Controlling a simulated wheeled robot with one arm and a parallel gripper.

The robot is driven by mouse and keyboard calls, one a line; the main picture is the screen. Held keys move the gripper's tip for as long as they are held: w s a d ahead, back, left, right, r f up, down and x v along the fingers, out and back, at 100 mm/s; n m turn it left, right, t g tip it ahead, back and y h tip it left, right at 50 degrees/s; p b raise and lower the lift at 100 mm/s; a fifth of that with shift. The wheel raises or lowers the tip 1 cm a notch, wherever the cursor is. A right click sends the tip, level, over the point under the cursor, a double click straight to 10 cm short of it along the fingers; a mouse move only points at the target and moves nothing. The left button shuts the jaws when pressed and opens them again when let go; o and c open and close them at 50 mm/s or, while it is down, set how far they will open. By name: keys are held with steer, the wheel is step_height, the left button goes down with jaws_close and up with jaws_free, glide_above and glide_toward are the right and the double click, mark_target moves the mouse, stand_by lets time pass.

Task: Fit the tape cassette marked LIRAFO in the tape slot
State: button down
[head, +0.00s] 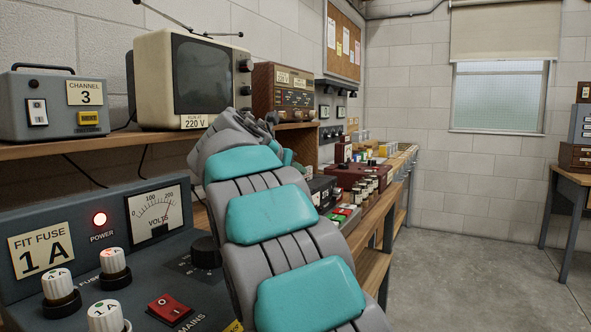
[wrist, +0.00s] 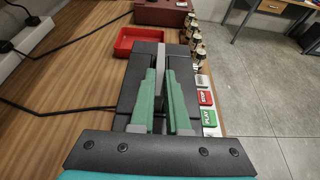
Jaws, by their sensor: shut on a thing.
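In the wrist view my gripper (wrist: 160,75) points down the bench with its two green fingers shut on a thin grey thing (wrist: 158,92). It shows edge-on and fits a tape cassette; no LIRAFO marking can be read. Beneath and around the fingers is a dark player (wrist: 147,49), with a green PLAY key (wrist: 209,117) and a red STOP key (wrist: 205,97) along its right side. The tape slot is hidden or cannot be made out.
A red tray (wrist: 125,42) lies beyond the player on the left, with a dark red box (wrist: 162,12) farther on. Several small bottles (wrist: 195,45) stand near the bench's right edge. Black cables (wrist: 60,115) cross the wood at left. Open floor (wrist: 262,90) lies right.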

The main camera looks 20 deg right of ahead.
steer(key=shift+f, duration=0.65)
steer(key=c, duration=1.2)
jaws_free()
steer(key=v, duration=1.1)
steer(key=shift+s, duration=0.1)
